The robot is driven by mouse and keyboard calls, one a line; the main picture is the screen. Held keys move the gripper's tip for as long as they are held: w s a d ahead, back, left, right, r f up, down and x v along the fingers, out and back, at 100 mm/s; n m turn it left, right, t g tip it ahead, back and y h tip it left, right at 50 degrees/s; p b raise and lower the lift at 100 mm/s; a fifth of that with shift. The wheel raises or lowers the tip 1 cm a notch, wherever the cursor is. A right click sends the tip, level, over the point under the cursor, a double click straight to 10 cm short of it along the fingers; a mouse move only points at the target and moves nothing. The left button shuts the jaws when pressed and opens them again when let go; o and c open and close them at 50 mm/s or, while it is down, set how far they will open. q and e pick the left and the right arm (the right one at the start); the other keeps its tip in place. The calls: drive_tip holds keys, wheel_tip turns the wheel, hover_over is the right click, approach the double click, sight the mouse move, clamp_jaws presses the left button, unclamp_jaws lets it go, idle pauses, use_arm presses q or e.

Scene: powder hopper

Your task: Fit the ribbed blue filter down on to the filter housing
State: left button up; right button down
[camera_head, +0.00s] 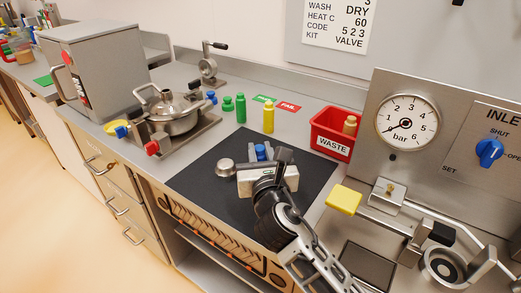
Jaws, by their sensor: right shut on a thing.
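My right gripper (261,154) reaches in from the bottom right over the black mat (205,190). It is shut on a small blue piece, which looks like the blue filter (260,152). Only a little blue shows between the grey fingers, and its ribs cannot be made out. A round metal piece (225,168) lies on the mat just left of the gripper. I cannot tell which part is the filter housing; a round metal fitting with a dark centre (443,267) stands at the lower right. My left gripper is not in view.
A lidded metal pot (171,112) stands on a frame at the left. Green bottles (241,108) and a yellow bottle (268,119) stand behind the mat. A red waste bin (335,132), a yellow block (344,199) and a gauge panel (407,120) are at the right. The mat's left part is clear.

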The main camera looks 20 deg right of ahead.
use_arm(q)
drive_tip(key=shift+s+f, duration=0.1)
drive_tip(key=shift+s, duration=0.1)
use_arm(e)
drive_tip(key=shift+f, duration=0.2)
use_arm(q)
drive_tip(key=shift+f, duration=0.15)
use_arm(e)
drive_tip(key=shift+f, duration=0.4)
drive_tip(key=c, duration=1.2)
unclamp_jaws()
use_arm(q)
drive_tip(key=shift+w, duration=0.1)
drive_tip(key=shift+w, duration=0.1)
